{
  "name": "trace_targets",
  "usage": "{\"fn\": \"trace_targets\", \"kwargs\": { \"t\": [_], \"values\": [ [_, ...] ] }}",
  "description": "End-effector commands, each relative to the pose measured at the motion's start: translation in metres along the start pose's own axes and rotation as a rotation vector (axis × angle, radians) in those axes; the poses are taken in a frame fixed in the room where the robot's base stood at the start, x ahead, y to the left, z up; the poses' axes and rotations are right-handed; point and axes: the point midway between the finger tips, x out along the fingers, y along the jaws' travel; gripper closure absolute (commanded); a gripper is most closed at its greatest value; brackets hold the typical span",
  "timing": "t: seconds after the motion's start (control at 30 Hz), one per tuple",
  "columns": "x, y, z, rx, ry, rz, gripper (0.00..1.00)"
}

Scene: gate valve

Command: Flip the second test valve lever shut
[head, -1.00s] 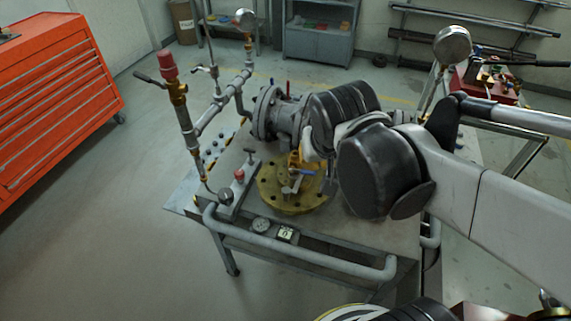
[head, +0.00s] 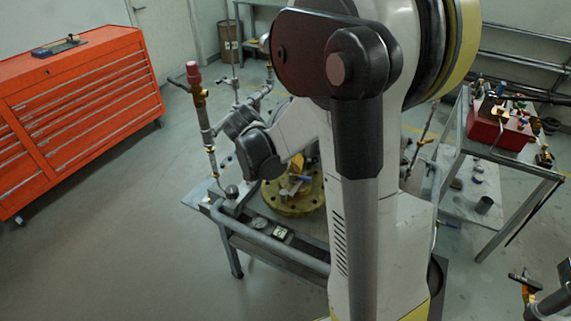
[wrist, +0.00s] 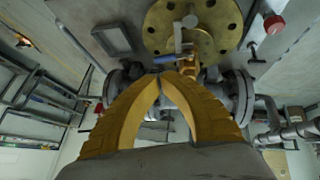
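A blue-gripped lever (head: 302,178) sits by the brass flange (head: 291,203) on the bench. In the wrist view, the blue lever (wrist: 165,59) lies just beyond my fingertips, beside a brass valve body (wrist: 187,66) and below the round flange (wrist: 158,27). I cannot tell which test valve it belongs to. My gripper (wrist: 161,76) has yellow fingers that meet or nearly meet at the tips, with nothing seen between them. Contact with the lever cannot be told. In the head view my arm hides much of the valve.
The bench (head: 262,240) has a gauge and a front rail. A vertical pipe with a red cap (head: 194,73) stands at its left. An orange tool cabinet (head: 80,105) is at left, a red toolbox (head: 497,132) on a stand at right. Floor between cabinet and bench is clear.

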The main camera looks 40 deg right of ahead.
Motion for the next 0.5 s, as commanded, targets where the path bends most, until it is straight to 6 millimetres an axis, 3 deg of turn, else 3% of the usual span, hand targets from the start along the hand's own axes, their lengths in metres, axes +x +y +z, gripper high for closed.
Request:
{"fn": "trace_targets", "kwargs": {
  "t": [0.03, 0.2, 0.5],
  "values": [
    [0.015, -0.001, 0.001, 0.003, -0.001, 0.001, 1.00],
    [0.050, -0.001, 0.001, 0.001, 0.000, 0.000, 1.00],
    [0.084, 0.000, 0.000, -0.001, 0.000, 0.000, 1.00]
  ]
}}
